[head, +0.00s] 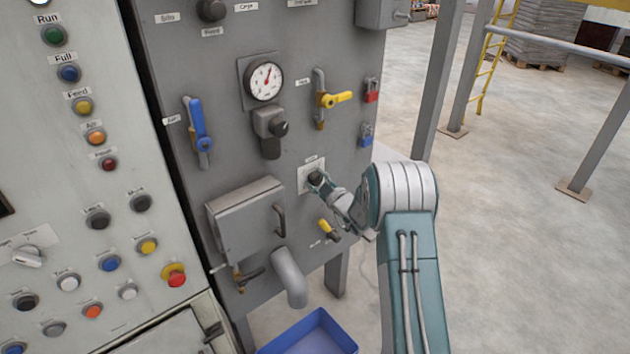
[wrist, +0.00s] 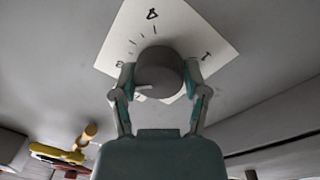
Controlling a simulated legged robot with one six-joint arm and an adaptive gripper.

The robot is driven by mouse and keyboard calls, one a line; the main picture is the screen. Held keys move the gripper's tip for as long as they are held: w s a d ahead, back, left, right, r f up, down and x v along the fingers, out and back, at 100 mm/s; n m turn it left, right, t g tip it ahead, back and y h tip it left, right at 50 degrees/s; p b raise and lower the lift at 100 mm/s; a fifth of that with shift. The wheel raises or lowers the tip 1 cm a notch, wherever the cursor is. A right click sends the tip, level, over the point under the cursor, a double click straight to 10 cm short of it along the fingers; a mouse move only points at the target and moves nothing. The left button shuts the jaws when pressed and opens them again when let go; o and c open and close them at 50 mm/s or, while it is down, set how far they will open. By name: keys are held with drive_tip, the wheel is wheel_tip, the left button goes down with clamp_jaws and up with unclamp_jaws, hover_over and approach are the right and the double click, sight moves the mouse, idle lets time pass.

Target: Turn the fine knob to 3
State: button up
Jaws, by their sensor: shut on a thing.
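The fine knob (head: 316,177) is a dark round knob on a pale square plate (head: 304,181) on the grey machine panel. In the wrist view the knob (wrist: 160,68) is grey, with a white pointer line towards its lower left. The plate (wrist: 188,30) there carries dark marks and short ticks; one figure stands near its top corner, but I cannot read it surely. My gripper (head: 319,182) is at the knob. In the wrist view my gripper (wrist: 158,80) has one finger on each side of the knob, shut on it. The fingers and knob hide part of the plate.
A yellow-handled valve (head: 328,228) sits just below the knob, and a covered box (head: 246,217) with a handle is to its left. A blue bin (head: 312,335) stands below the spout (head: 290,278). The floor at right is open.

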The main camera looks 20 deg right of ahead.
drive_tip(key=shift+s+d+f+m, duration=0.1)
drive_tip(key=shift+d+f+m, duration=0.05)
drive_tip(key=shift+f+m, duration=0.25)
drive_tip(key=o, duration=1.1)
drive_tip(key=shift+r, duration=0.15)
drive_tip(key=v, duration=1.1)
drive_tip(key=shift+s+d, duration=0.2)
drive_tip(key=shift+s, duration=0.2)
drive_tip(key=shift+o, duration=0.2)
